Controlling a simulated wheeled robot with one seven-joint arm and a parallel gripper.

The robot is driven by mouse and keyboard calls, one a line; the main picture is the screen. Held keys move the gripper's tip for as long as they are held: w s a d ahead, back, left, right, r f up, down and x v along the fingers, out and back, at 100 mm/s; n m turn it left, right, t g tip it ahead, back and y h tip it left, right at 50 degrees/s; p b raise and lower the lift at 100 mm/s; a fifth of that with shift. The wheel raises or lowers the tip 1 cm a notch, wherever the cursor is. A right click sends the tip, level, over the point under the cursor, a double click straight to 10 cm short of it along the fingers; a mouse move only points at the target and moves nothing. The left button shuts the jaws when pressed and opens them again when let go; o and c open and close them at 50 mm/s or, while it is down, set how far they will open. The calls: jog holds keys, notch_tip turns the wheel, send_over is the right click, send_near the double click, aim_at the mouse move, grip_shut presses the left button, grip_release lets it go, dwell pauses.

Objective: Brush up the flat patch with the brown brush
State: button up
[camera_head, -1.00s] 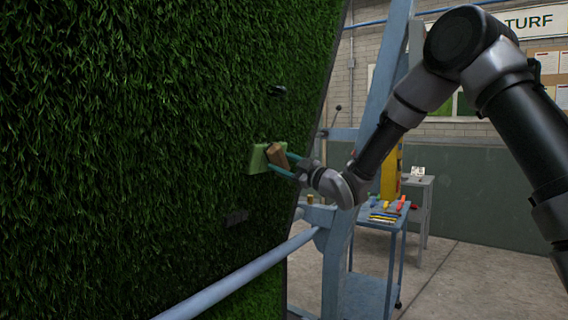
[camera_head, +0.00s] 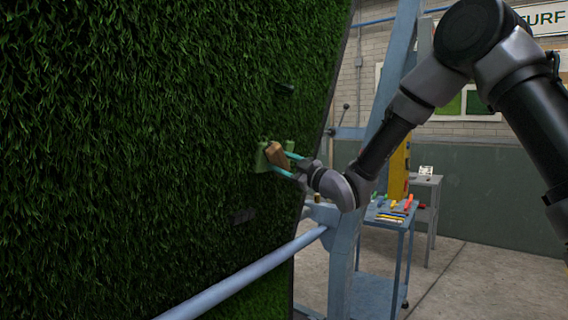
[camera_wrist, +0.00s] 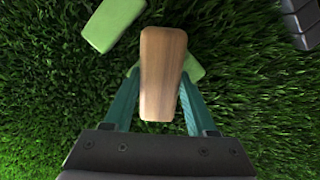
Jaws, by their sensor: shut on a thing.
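My gripper (camera_head: 284,163) is shut on the brown brush (camera_head: 277,155), a wooden block held between its teal fingers. The brush is up close against the steep wall of dark green turf (camera_head: 150,120). In the wrist view the brush (camera_wrist: 162,70) stands upright in the picture between the fingers; its bristles are hidden. Light green flat pieces show around it: one at the upper left (camera_wrist: 112,22) and one partly hidden behind the brush (camera_wrist: 194,68). I cannot tell whether either is the flat patch, or whether the bristles touch the turf.
A blue rail (camera_head: 245,275) crosses in front. A blue cart (camera_head: 388,216) with several coloured tools stands behind the frame. Floor at the right is clear.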

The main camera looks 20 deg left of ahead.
jog(key=shift+s+a, duration=0.35)
jog(key=shift+s, duration=0.45)
jog(key=shift+s+a, duration=0.4)
jog(key=shift+s, duration=0.45)
jog(key=shift+s+a, duration=0.35)
jog(key=shift+s, duration=0.45)
jog(key=shift+w+d, duration=0.4)
jog(key=shift+w, duration=0.55)
jog(key=shift+w+d, duration=0.45)
jog(key=shift+w, duration=0.55)
jog(key=shift+w+d, duration=0.4)
jog(key=shift+w, duration=0.55)
jog(key=shift+w, duration=0.15)
jog(key=shift+w+d+r, duration=0.1)
jog(key=shift+w+d, duration=0.2)
jog(key=shift+w, duration=0.5)
jog(key=w+d, duration=0.2)
jog(key=w, duration=0.3)
jog(key=shift+w+d, duration=0.15)
jog(key=shift+w, duration=0.15)
jog(key=shift+w, duration=0.1)
